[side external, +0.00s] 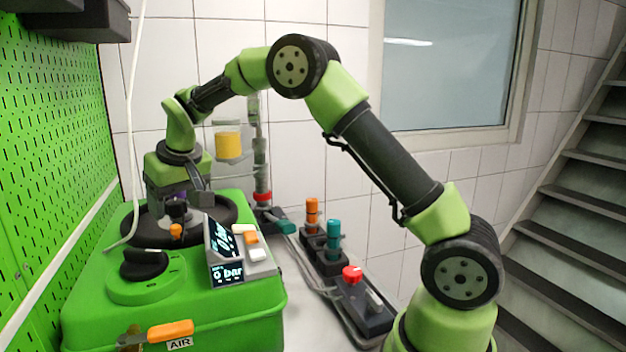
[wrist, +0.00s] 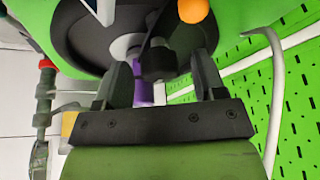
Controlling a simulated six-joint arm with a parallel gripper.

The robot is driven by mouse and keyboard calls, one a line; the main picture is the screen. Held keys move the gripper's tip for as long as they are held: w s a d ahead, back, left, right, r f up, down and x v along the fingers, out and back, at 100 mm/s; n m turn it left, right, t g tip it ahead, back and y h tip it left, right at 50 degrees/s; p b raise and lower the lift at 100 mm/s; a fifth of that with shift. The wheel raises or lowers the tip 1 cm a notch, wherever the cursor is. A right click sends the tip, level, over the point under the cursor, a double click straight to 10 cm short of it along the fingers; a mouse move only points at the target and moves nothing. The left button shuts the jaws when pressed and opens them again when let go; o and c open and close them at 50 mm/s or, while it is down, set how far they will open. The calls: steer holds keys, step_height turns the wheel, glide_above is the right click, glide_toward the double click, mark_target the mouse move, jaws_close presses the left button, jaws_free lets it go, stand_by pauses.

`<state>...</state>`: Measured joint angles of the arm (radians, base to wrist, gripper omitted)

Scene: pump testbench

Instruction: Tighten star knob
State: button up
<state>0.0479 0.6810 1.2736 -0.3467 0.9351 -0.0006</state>
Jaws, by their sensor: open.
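A small dark knob, which looks like the star knob (side external: 177,209), stands over the black round lid on top of the green box in the side external view. In the wrist view the dark knob (wrist: 159,62) shows between the fingers, partly hidden, with a purple part beside it. My gripper (side external: 186,192) points down over the black lid, close to the knob. In the wrist view my gripper (wrist: 161,72) is open, with one finger on each side of the knob. I cannot tell whether either finger touches it.
A pressure display (side external: 226,271) with buttons stands right of the lid. A black rotary knob (side external: 145,264) and an orange-handled AIR valve (side external: 170,331) are at the front. A green pegboard (side external: 50,150) borders the left. A red-button control box (side external: 352,274) stands right.

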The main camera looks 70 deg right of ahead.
steer(key=n+y, duration=0.1)
steer(key=n, duration=0.2)
steer(key=shift+d+n+y, duration=0.1)
steer(key=shift+n+y, duration=0.2)
steer(key=shift+n, duration=0.1)
steer(key=v, duration=1)
steer(key=s+a+m+t, duration=0.1)
steer(key=s+a+m, duration=0.1)
steer(key=s, duration=1)
steer(key=s+a+m+t+y, duration=0.1)
steer(key=s+a, duration=0.3)
steer(key=s, duration=0.8)
steer(key=shift+s+a+m+t+y, duration=0.2)
steer(key=shift+s+m+t+y, duration=0.15)
steer(key=shift+m, duration=0.55)
